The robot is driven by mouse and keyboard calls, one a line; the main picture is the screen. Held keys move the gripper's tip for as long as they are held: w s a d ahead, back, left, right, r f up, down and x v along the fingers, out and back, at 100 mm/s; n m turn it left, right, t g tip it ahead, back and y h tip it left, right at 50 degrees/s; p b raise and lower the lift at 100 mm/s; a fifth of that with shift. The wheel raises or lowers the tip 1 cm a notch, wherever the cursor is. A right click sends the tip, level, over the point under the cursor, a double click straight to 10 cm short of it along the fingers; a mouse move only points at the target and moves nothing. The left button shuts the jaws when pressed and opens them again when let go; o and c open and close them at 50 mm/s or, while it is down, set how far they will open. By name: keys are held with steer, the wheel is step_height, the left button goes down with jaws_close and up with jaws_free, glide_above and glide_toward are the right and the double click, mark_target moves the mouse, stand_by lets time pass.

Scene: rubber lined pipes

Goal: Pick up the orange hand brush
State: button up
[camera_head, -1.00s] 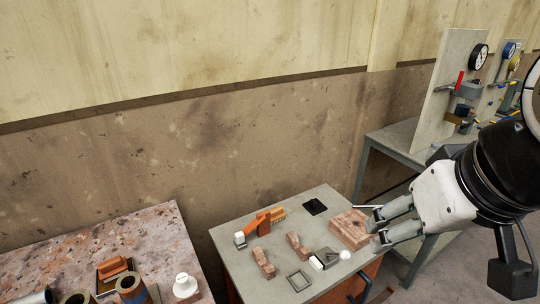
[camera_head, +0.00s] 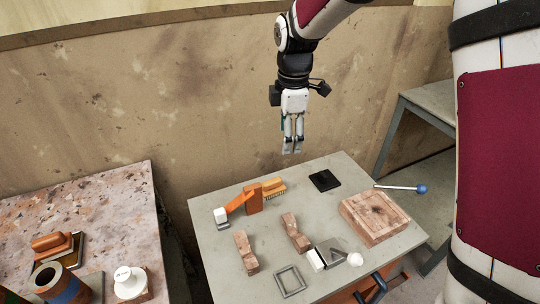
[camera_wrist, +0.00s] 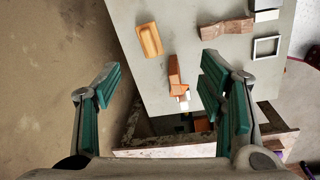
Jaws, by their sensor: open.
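A brush with an orange-tan back and dark bristles (camera_head: 273,187) lies near the back edge of the grey table (camera_head: 225,249). In the wrist view its smooth back (camera_wrist: 149,40) shows, apart from other things. In the wrist view the orange block (camera_wrist: 174,70) lies between my fingers' lines of sight. My gripper (camera_head: 292,148) is open and empty, pointing down, well above the table's back edge. Its green-padded fingers (camera_wrist: 161,68) stand wide apart.
A stained table (camera_head: 90,205) with pipes stands left. The wall (camera_head: 120,110) rises close behind.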

mark_target(272, 180)
steer(key=w+a+f+n, duration=0.1)
steer(key=f, duration=0.4)
steer(key=w+a+f+n+b, duration=0.1)
steer(key=f, duration=0.5)
steer(key=w+a+f+n, duration=0.1)
steer(key=f, duration=0.4)
steer(key=shift+w+a+f+n+g, duration=0.25)
steer(key=shift+w+f+n+g, duration=0.05)
steer(key=shift+w+f+g, duration=0.1)
steer(key=shift+s+a+f, duration=0.1)
steer(key=shift+s+f, duration=0.05)
steer(key=shift+f, duration=2.8)
steer(key=c, duration=1.3)
